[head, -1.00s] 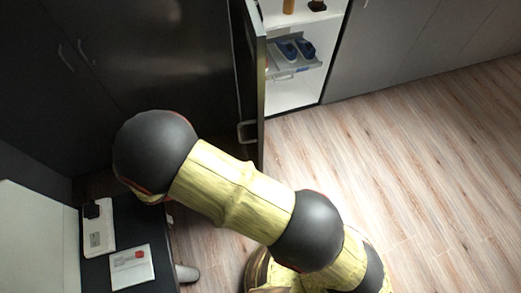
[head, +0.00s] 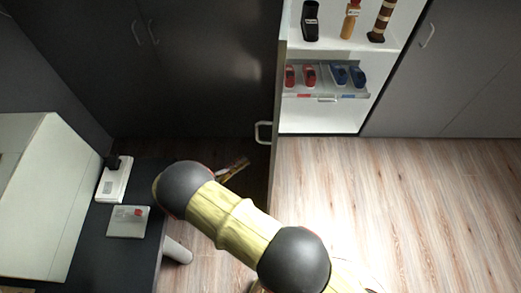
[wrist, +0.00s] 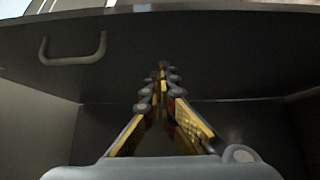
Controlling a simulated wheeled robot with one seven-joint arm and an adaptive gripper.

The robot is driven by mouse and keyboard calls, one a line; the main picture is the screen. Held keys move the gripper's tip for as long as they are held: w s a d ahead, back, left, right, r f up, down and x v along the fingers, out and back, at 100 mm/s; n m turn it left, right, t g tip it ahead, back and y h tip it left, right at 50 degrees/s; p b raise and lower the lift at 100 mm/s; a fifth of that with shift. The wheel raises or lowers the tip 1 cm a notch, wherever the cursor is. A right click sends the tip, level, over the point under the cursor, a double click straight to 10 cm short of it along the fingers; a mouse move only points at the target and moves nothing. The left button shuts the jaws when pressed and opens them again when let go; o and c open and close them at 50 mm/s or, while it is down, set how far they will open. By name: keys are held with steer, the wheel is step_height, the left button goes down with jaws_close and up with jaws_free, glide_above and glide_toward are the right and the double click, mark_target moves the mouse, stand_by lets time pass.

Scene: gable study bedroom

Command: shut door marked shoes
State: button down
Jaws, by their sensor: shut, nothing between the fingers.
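The open cupboard door (head: 275,150) stands swung out from the left side of a lit cupboard, seen nearly edge-on in the head view. Its pale handle (head: 263,132) is on the left-facing side. No marking on the door is readable. In the wrist view the dark door panel (wrist: 230,45) spans the top, with the handle (wrist: 72,50) at the upper left. My gripper (wrist: 162,70) is shut and empty, pointing at the panel right of the handle; contact cannot be told. In the head view my gripper (head: 243,163) shows partly, left of the door.
A dark desk (head: 110,258) with a white device (head: 115,180) and a small box (head: 128,221) stands at left. Wooden floor (head: 430,220) at right is clear.

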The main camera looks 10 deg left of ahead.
steer(key=b+x, duration=0.2)
steer(key=x, duration=0.8)
